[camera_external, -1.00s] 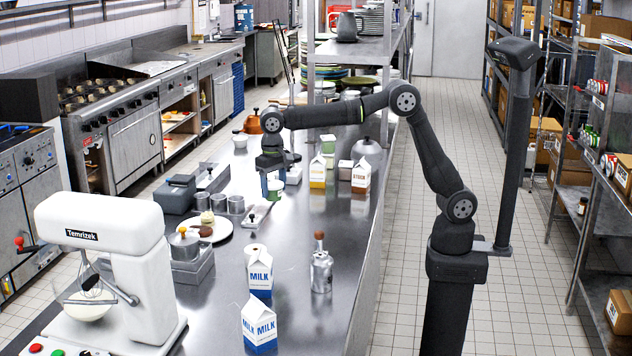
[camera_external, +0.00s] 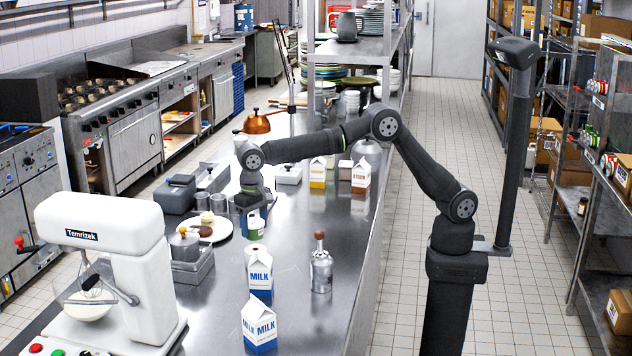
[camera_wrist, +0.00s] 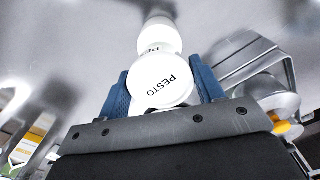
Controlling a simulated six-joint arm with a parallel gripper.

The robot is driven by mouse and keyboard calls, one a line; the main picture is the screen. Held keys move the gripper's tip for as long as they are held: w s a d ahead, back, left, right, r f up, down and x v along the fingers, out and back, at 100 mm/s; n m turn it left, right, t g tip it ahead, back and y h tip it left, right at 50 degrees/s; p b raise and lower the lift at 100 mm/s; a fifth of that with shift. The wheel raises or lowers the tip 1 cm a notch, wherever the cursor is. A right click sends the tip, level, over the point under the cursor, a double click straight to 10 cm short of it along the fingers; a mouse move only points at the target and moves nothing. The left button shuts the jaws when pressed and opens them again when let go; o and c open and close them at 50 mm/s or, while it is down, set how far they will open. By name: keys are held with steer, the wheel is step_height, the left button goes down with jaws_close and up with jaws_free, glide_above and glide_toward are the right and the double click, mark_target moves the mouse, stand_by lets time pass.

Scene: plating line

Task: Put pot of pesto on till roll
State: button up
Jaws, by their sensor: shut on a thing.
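The pot of pesto (camera_external: 256,231), white with a green band, hangs upright under my gripper (camera_external: 254,211) in the external view. In the wrist view its white lid marked PESTO (camera_wrist: 163,80) sits between the blue fingers of my gripper (camera_wrist: 163,88), which are shut on it. A white roll (camera_external: 255,250), which looks like the till roll, stands on the steel counter, its lower part hidden behind a milk carton. The pot appears just above or behind the roll in the external view; I cannot tell whether they touch.
Two milk cartons (camera_external: 260,275) (camera_external: 259,325) stand in front of the roll. A metal bottle (camera_external: 321,270) is to the right. A plate of food (camera_external: 222,231), metal tins and a grey caddy (camera_external: 195,268) are to the left. The counter right of the roll is fairly clear.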

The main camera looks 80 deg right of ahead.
mark_target(255, 234)
steer(key=shift+f, duration=1.85)
steer(key=shift+f, duration=0.1)
steer(key=o, duration=1)
step_height(255, 234, up, 12)
steer(key=shift+r, duration=0.1)
